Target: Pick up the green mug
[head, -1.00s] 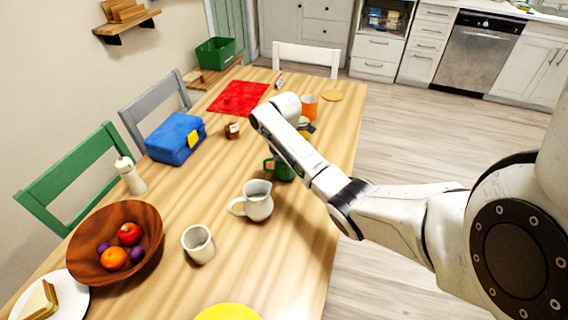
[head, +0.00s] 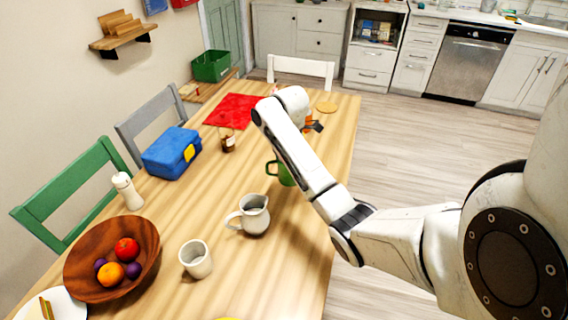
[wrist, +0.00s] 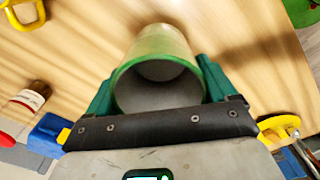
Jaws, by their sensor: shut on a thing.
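The green mug (head: 285,174) is on the right side of the wooden table in the head view, partly hidden behind my arm, its handle toward the left. In the wrist view my gripper (wrist: 156,82) is shut on the green mug (wrist: 160,42), with one finger on each side near its green rim. The open mouth and grey inside face the camera. I cannot tell for certain how far the mug is above the table (head: 290,235).
A cream pitcher (head: 252,214) stands nearest the green mug. A pale cup (head: 195,259), a fruit bowl (head: 82,254), a blue lunchbox (head: 168,153) and a small jar (head: 228,143) stand farther left. An orange mug (head: 308,116) is partly hidden behind my arm.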

